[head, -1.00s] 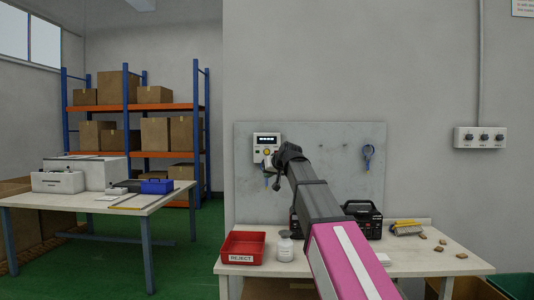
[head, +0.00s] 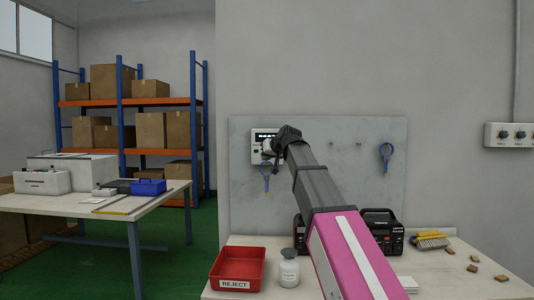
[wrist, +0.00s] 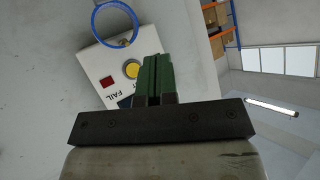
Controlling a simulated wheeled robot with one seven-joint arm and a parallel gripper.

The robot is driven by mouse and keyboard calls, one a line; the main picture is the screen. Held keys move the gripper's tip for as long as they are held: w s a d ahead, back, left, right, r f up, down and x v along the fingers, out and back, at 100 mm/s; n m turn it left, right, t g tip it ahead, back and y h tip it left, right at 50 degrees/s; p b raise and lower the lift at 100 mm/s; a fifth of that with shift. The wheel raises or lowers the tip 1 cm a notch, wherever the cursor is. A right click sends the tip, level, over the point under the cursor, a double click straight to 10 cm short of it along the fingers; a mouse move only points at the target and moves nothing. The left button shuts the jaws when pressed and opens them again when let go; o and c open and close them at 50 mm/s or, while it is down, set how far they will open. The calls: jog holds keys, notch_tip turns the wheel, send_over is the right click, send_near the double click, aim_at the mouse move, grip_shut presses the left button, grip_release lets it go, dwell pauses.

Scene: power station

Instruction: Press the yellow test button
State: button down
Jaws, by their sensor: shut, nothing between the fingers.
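The yellow test button (wrist: 131,69) is a round button on a white panel box (wrist: 98,62), which also has a dark red square and the word FAIL. The box is tilted in the wrist view. In the head view the white box (head: 256,147) hangs on the grey board, and my arm end covers its lower right part, hiding the button. My gripper (wrist: 151,58) has green fingers closed together with nothing between them. In the wrist view the fingertips lie just right of the button. I cannot tell whether they touch it.
A blue ring (wrist: 115,23) hangs close to the box, and another blue ring tool (head: 386,152) hangs to the right. The bench below holds a red REJECT tray (head: 237,268), a white bottle (head: 289,270), a black device (head: 382,225) and a brush (head: 432,240).

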jog(key=w, duration=0.8)
jog(key=shift+w+d, duration=0.15)
jog(key=shift+w, duration=0.25)
dwell(2.0)
jog(key=shift+w, duration=0.4)
jog(key=shift+w, duration=0.4)
dwell(0.6)
jog(key=shift+s, duration=0.8)
jog(key=shift+s, duration=0.1)
